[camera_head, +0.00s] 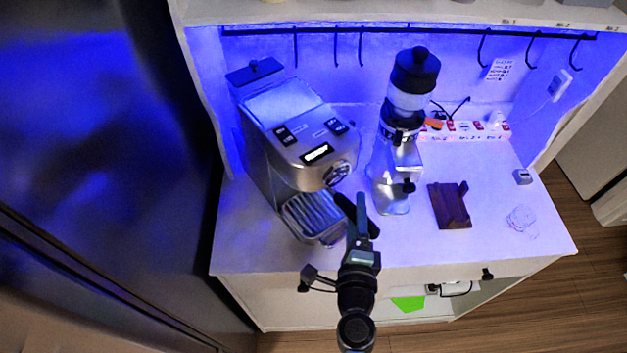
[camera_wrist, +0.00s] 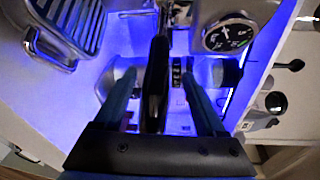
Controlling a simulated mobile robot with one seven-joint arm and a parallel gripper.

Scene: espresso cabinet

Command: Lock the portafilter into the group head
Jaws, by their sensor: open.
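The espresso machine (camera_head: 285,125) stands at the left of the counter, its gauge facing front. The portafilter's black handle (camera_head: 346,208) points out from below the machine's front; its basket and the group head are hidden in the head view. My gripper (camera_head: 360,215) is at the handle, in front of the machine. In the wrist view, my gripper (camera_wrist: 157,72) is open, with one blue finger on each side of the black handle (camera_wrist: 156,95). Gaps show between handle and fingers. I cannot tell how the basket sits in the group head.
The drip tray (camera_head: 312,217) lies below the machine's front. The grinder (camera_head: 402,155) stands close to the right. A brown stand (camera_head: 449,206) and a small clear object (camera_head: 521,220) are farther right. A power strip (camera_head: 465,131) is at the back. The counter's front right is clear.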

